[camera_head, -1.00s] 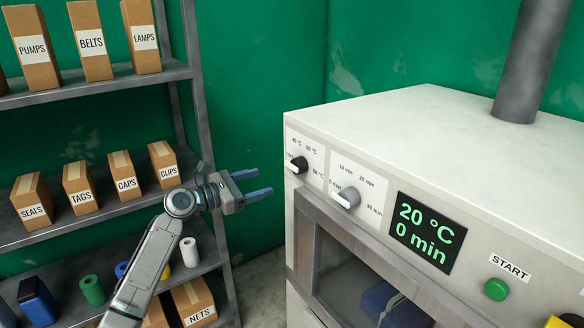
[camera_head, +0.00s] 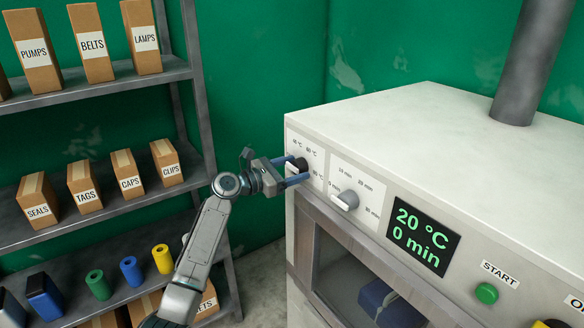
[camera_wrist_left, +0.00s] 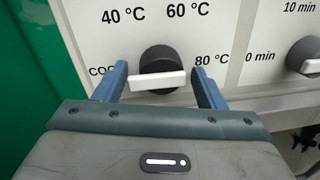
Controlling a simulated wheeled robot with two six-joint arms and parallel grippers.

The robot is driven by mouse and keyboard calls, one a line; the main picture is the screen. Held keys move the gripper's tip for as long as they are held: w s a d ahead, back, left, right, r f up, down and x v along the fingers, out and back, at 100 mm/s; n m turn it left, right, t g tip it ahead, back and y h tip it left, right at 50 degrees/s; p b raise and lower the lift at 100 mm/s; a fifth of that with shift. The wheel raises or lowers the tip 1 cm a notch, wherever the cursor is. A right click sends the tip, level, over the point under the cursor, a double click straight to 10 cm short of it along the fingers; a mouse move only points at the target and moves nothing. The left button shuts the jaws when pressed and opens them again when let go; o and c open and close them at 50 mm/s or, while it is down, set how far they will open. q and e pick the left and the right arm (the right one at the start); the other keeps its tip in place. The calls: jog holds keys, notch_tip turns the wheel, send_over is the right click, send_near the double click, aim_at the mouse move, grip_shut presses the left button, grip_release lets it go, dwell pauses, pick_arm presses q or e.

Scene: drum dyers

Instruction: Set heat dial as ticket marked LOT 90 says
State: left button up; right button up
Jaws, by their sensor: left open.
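The heat dial (camera_wrist_left: 160,58) is a black knob with a white grip bar on the machine's white panel. In the left wrist view its bar lies nearly level, in line with the COOL mark at left and 80 °C at right; 40 °C and 60 °C are above. My left gripper (camera_head: 296,170) is open, with one blue finger on each side of the dial and small gaps to the knob. In the head view the fingers partly cover the dial. The LOT 90 ticket is not in view. My right gripper is not in view.
The minute dial (camera_head: 345,200) sits just right of the heat dial. The display (camera_head: 423,237) reads 20 °C and 0 min. A green START button (camera_head: 486,293) is farther right. A shelf rack (camera_head: 200,100) with labelled boxes and coloured rolls stands at left.

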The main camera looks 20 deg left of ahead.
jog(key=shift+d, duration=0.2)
pick_arm(q)
jog(key=shift+w+f, duration=0.1)
jog(key=shift+f, duration=0.05)
jog(key=c, duration=0.7)
jog(key=shift+c, duration=0.2)
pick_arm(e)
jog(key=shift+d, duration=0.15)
